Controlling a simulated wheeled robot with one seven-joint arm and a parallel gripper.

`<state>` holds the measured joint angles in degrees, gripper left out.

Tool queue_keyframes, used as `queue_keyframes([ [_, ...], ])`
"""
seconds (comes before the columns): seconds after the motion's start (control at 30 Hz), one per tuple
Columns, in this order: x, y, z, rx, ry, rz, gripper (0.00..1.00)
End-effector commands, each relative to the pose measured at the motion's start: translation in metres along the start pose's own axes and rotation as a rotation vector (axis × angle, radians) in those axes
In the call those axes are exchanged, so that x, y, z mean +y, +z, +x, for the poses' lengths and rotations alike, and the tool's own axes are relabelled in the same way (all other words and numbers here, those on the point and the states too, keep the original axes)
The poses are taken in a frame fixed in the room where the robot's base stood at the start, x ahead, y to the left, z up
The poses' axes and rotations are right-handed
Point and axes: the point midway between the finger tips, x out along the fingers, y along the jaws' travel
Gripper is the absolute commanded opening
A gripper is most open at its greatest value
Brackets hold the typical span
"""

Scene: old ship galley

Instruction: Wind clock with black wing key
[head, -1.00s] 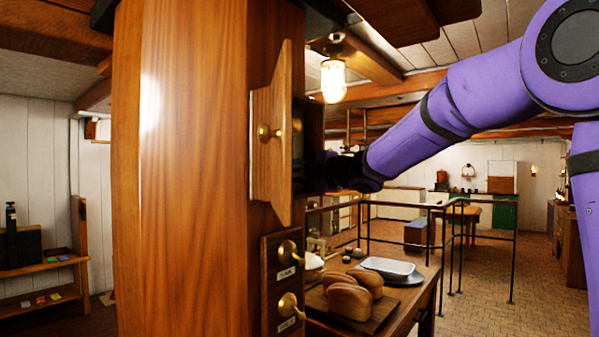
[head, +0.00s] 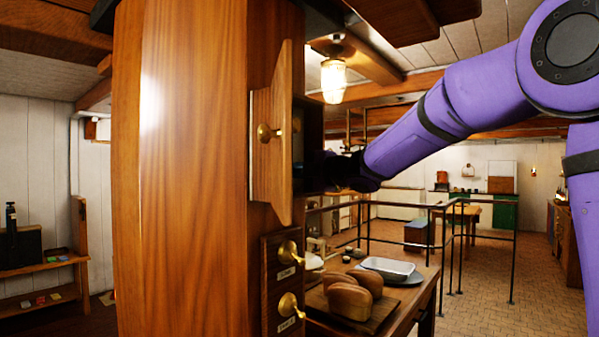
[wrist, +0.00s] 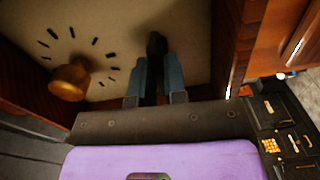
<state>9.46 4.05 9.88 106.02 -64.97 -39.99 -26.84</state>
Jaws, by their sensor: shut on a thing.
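In the wrist view, my gripper (wrist: 156,72) is shut on the black wing key (wrist: 156,45), which sits between its two blue-grey fingers and points at a cream dial (wrist: 185,25). I cannot tell whether the key's tip is seated in the dial or just in front of it. Left of the key, a brass knob-like piece (wrist: 68,82) stands within a ring of black marks. In the head view, my dark wrist end reaches into an opening in the wooden case (head: 190,170), behind its open door (head: 270,150); the dial and key are hidden there.
Black railings (head: 455,245) stand behind.

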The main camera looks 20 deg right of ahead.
Motion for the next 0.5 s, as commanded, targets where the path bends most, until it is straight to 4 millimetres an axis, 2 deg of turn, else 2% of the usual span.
queue_keyframes([
  [0.3, -0.0008, 0.0002, -0.0001, -0.001, -0.001, 0.358, 0.00],
  [0.5, -0.0009, 0.0001, 0.0000, -0.001, -0.001, 0.536, 0.00],
])
